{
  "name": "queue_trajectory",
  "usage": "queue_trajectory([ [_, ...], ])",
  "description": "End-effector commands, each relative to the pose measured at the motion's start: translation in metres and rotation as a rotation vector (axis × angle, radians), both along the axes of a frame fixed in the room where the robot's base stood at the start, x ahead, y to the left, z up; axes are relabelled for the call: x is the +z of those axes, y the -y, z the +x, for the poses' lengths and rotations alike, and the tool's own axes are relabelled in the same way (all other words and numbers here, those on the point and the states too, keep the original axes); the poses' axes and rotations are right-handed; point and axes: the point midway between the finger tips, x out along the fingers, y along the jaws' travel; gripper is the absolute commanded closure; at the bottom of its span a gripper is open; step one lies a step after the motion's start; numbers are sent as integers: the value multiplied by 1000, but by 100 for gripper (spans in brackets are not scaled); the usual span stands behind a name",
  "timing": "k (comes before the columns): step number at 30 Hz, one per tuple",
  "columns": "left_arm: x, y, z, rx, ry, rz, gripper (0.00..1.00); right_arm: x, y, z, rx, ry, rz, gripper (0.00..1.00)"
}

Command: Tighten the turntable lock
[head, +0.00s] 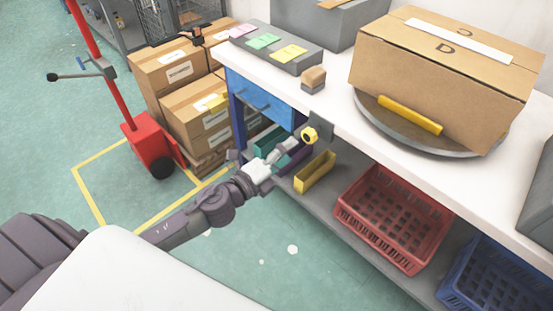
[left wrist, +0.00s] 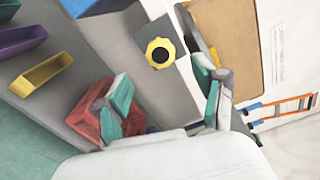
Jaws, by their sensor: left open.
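The turntable lock is a yellow lobed knob (head: 310,135) with a dark centre, on a grey plate (head: 322,126) at the bench's front edge. In the left wrist view the knob (left wrist: 160,53) lies beyond and between my fingers. My left gripper (head: 287,150) is open and empty, just in front of the knob; its spread fingers (left wrist: 160,80) appear apart from it. The round grey turntable (head: 372,112) lies on the bench with a cardboard box (head: 435,80) and a yellow bar (head: 410,114) on it. My right gripper is not in view.
Below the bench top, a shelf holds a yellow bin (head: 315,172), a red crate (head: 395,215) and a blue crate (head: 490,280). A blue drawer (head: 260,100) is left of the knob. Stacked cartons (head: 200,110) and a red lifter (head: 150,145) stand at left.

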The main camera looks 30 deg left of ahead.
Motion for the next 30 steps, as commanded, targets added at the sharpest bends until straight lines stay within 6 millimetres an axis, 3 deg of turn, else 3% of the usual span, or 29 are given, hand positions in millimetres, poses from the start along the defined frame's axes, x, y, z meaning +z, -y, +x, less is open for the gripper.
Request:
queue_trajectory([
  [3,-1,-6,-19,0,-3,-1,30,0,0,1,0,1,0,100],
  [9,0,-12,-34,1,-1,-1,30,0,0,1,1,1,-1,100],
  [26,0,-13,-36,1,-1,-1,30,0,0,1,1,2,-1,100],
  [30,-19,-23,-32,39,-67,-45,30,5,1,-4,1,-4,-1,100],
])
